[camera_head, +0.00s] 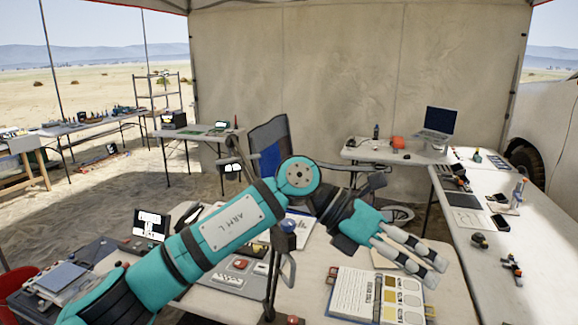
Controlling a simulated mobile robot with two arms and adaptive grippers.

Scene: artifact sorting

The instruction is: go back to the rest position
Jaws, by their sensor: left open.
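My left arm reaches in from the lower left and spans the near table (450,300). Its teal and grey left gripper (436,272) hangs at the right part of that table, just above an open notebook (350,294) with printed pages and coloured patches. The gripper is open and nothing shows between its fingers. The arm hides part of the table's middle. My right gripper is not in view.
A dark stand (271,275) rises close to my left arm. A panel with red buttons (238,264) lies under the arm. A folding chair (270,150) stands behind. The right table (540,255) holds small figures, a laptop (437,122) stands at the back.

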